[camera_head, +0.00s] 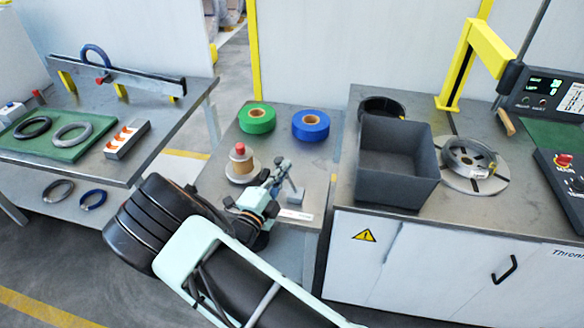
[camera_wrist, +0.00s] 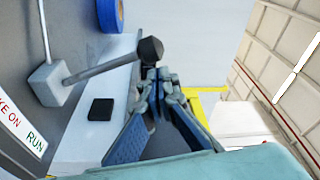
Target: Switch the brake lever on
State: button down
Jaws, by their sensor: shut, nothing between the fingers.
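The brake lever (camera_wrist: 105,68) is a grey rod with a dark round knob, rising from a pale grey block, in the wrist view. It leans toward the right, with its knob right by my fingertips. In the head view its block (camera_head: 295,197) stands on the middle table, partly hidden by my gripper. A label (camera_wrist: 22,130) reading "...KE ON" and "RUN" lies beside it, cut off by the frame edge. My gripper (camera_wrist: 158,76) is shut and empty. I cannot tell whether the fingertips touch the knob. My gripper also shows in the head view (camera_head: 276,180).
Green (camera_head: 257,119) and blue (camera_head: 311,125) tape rolls lie at the back of the middle table. A spool with a red top (camera_head: 240,161) stands left of my gripper. A dark bin (camera_head: 396,162) stands on the right bench. A black square (camera_wrist: 101,109) lies near the lever.

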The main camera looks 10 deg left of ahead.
jog(key=shift+a+f, duration=0.1)
jog(key=shift+a, duration=0.4)
jog(key=shift+a, duration=0.1)
jog(key=shift+s, duration=0.1)
